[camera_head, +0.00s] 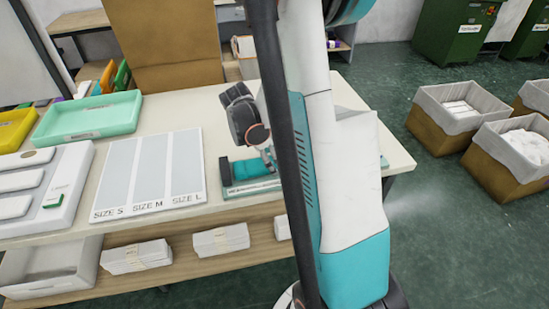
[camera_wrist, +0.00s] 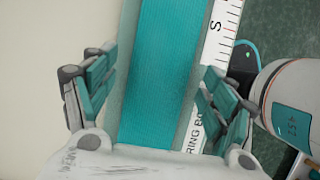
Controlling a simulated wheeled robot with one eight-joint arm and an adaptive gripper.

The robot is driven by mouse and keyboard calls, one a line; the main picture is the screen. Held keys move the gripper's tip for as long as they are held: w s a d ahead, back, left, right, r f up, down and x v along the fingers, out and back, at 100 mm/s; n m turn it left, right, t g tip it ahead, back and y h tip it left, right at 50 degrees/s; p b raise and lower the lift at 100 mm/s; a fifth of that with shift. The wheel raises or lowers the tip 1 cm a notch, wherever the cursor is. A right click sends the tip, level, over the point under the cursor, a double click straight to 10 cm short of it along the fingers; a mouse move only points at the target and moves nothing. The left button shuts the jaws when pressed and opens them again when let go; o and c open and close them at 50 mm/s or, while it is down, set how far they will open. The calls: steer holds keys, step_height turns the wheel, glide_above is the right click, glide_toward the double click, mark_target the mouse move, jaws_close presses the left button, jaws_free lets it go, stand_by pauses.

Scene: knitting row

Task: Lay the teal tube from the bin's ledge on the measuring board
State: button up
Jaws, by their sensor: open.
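The teal tube (camera_head: 252,168) lies lengthwise on the measuring board (camera_head: 252,189), near the middle of the table. In the wrist view the teal tube (camera_wrist: 162,70) runs up the middle of the picture, and the measuring board (camera_wrist: 222,35) shows its ruler scale and an S mark on the right. My gripper (camera_wrist: 160,72) is open, with one finger on each side of the tube. In the head view my gripper (camera_head: 268,155) is low over the tube. Whether the fingers touch the tube is unclear. My arm hides the board's right part.
A board marked SIZE S, M and L (camera_head: 148,175) lies left of the measuring board. A mint tray (camera_head: 88,120), a yellow tray (camera_head: 15,128) and a white device (camera_head: 75,160) are farther left. White bundles (camera_head: 220,240) sit on the shelf below. Lined boxes (camera_head: 452,118) stand on the floor right.

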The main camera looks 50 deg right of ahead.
steer(key=p+v, duration=0.3)
steer(key=v, duration=0.8)
steer(key=shift+r+p, duration=0.25)
steer(key=shift+p, duration=0.05)
steer(key=shift+w+a, duration=0.1)
